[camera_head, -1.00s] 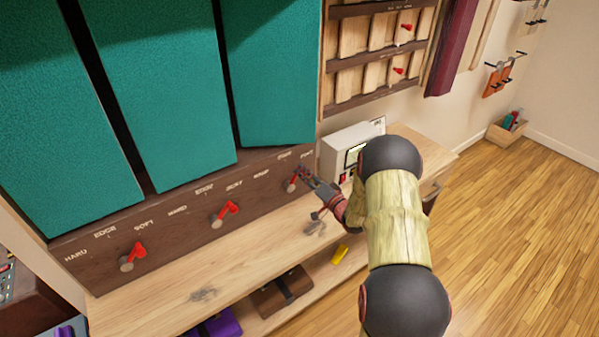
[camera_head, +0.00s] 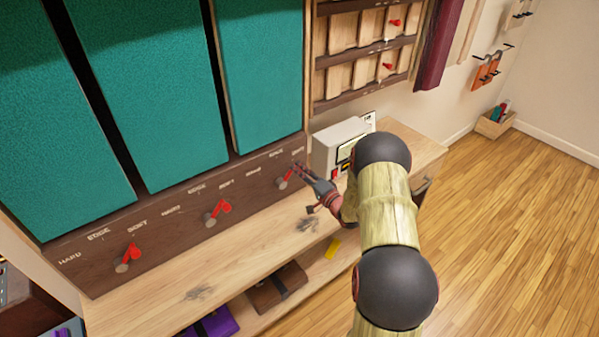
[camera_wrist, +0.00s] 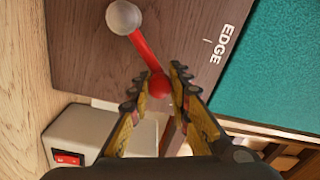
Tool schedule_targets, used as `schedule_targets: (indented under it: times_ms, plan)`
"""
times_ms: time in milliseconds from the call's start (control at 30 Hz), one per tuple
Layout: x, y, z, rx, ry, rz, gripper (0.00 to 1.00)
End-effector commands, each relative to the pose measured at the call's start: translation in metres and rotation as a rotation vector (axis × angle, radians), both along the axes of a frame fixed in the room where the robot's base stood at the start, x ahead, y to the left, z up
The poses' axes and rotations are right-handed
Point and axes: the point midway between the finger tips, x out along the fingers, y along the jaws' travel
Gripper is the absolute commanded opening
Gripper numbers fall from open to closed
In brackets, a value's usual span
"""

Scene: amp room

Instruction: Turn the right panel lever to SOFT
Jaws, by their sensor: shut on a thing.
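The right panel lever (camera_head: 282,183) is red on a grey round hub, on the dark brown board under the right teal panel (camera_head: 262,75). In the wrist view its hub (camera_wrist: 124,17) is at the top and its red knob (camera_wrist: 160,84) sits between my fingertips. My gripper (camera_head: 297,170) is shut on that knob. The lever leans up and right from its hub, to the SOFT side of the EDGE mark (camera_wrist: 222,43). The SOFT label (camera_head: 298,150) shows small just above my gripper in the head view; it is hidden in the wrist view.
The middle lever (camera_head: 220,209) and left lever (camera_head: 129,256) are on the same board. A wooden bench (camera_head: 225,265) runs below. A grey-white device (camera_head: 338,146) with a red switch (camera_wrist: 68,159) stands close to my gripper. Open floor lies at right.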

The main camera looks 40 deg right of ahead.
Motion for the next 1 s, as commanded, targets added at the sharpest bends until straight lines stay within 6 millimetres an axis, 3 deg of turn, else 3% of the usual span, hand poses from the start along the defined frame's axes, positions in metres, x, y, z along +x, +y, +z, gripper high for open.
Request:
schedule_targets:
  times_ms: [33,67,400,767,1000]
  plan:
    - [0.000,-0.002,0.000,0.000,0.000,-0.004,0.00]
    - [0.000,-0.002,0.000,0.000,0.000,-0.004,0.20]
    - [0.000,-0.001,0.000,0.000,0.000,-0.002,0.38]
    - [-0.005,-0.001,-0.001,0.000,0.001,-0.003,0.38]
    - [-0.042,-0.004,-0.001,0.001,0.002,-0.006,0.38]
